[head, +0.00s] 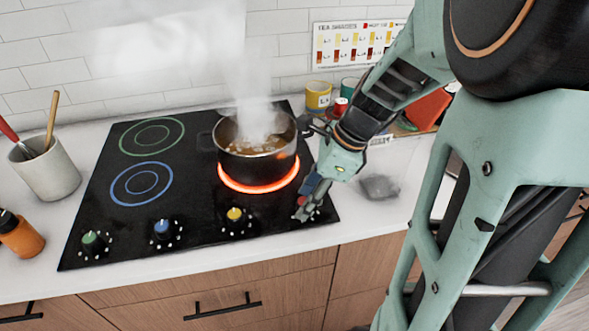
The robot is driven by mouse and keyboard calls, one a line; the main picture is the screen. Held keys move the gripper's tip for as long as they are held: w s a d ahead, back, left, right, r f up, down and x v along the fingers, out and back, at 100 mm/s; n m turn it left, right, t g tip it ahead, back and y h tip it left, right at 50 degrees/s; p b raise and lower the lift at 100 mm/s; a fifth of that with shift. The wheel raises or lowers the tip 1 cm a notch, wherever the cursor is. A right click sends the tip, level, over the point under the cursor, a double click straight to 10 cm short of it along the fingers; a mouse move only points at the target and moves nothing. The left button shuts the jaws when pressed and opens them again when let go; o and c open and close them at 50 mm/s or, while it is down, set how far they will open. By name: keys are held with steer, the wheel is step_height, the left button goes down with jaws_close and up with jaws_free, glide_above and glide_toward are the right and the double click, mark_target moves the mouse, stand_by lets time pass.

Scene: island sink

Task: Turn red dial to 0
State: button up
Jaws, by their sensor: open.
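A black cooktop (200,247) lies on the white counter. Along its front edge are a green dial (91,240), a blue dial (162,228) and a yellow dial (235,215). My gripper (302,212) is low over the front right corner of the cooktop, at the right end of the dial row. Its jaws are open and point down. The red dial is hidden or hard to make out there; I cannot tell whether the fingers touch it.
The steaming pot (258,163) stands left of my forearm. A utensil crock (48,166) and an orange bottle (19,233) stand at the left. Yellow and green cups (318,96) stand behind my arm. A tea chart hangs on the tiled wall.

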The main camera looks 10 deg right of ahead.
steer(key=shift+c, duration=0.6)
jaws_close()
